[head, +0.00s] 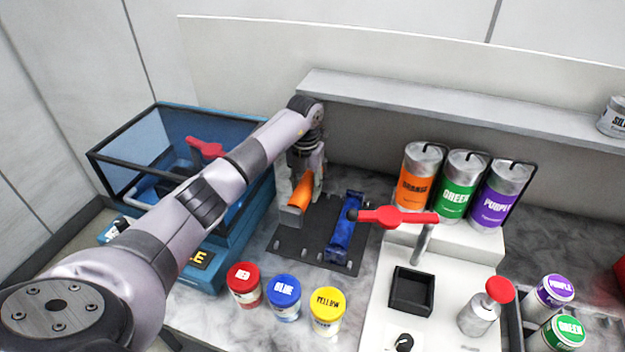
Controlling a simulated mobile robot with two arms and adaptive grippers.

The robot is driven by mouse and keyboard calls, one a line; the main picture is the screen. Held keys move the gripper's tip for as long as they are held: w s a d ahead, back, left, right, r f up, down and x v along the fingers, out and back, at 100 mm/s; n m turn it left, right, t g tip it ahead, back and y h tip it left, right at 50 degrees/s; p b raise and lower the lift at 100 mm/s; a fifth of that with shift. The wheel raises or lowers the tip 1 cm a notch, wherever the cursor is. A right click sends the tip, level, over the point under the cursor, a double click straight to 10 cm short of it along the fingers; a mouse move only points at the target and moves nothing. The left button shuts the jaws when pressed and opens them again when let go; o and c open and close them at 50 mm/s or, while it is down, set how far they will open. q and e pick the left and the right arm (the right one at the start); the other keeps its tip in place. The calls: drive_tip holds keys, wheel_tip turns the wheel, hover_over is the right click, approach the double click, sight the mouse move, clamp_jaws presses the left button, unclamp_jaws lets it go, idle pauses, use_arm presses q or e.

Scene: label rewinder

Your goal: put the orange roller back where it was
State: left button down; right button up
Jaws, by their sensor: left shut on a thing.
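The orange roller (300,191) is in my left gripper (297,195), which reaches down over the left part of a dark rack plate (312,252). The gripper is shut on the roller, and its fingers hide part of it. I cannot tell whether the roller touches the plate. A blue roller (345,228) lies on the right part of the same plate, apart from the gripper. My right gripper does not show.
Red (244,285), blue (284,298) and yellow (327,311) jars stand in front of the plate. A blue machine with a clear cover (150,140) stands left. A white dispenser stand with a red lever (395,216) and orange, green and purple canisters (457,185) is right. A shelf (450,108) runs behind.

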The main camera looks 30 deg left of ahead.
use_arm(q)
drive_tip(key=shift+s, duration=0.2)
drive_tip(key=shift+s+f+b, duration=0.1)
drive_tip(key=shift+s+b, duration=0.4)
drive_tip(key=shift+s, duration=0.1)
drive_tip(key=shift+w+f+b, duration=0.15)
drive_tip(key=shift+f+b, duration=0.35)
drive_tip(key=shift+f, duration=0.3)
wheel_tip(320, 180, down, 3)
drive_tip(key=shift+w+f+b, duration=0.1)
drive_tip(key=shift+f+b, duration=0.05)
drive_tip(key=shift+b, duration=0.95)
drive_tip(key=shift+f+b, duration=0.8)
drive_tip(key=shift+f, duration=0.25)
drive_tip(key=shift+f+b, duration=0.35)
drive_tip(key=shift+f, duration=0.15)
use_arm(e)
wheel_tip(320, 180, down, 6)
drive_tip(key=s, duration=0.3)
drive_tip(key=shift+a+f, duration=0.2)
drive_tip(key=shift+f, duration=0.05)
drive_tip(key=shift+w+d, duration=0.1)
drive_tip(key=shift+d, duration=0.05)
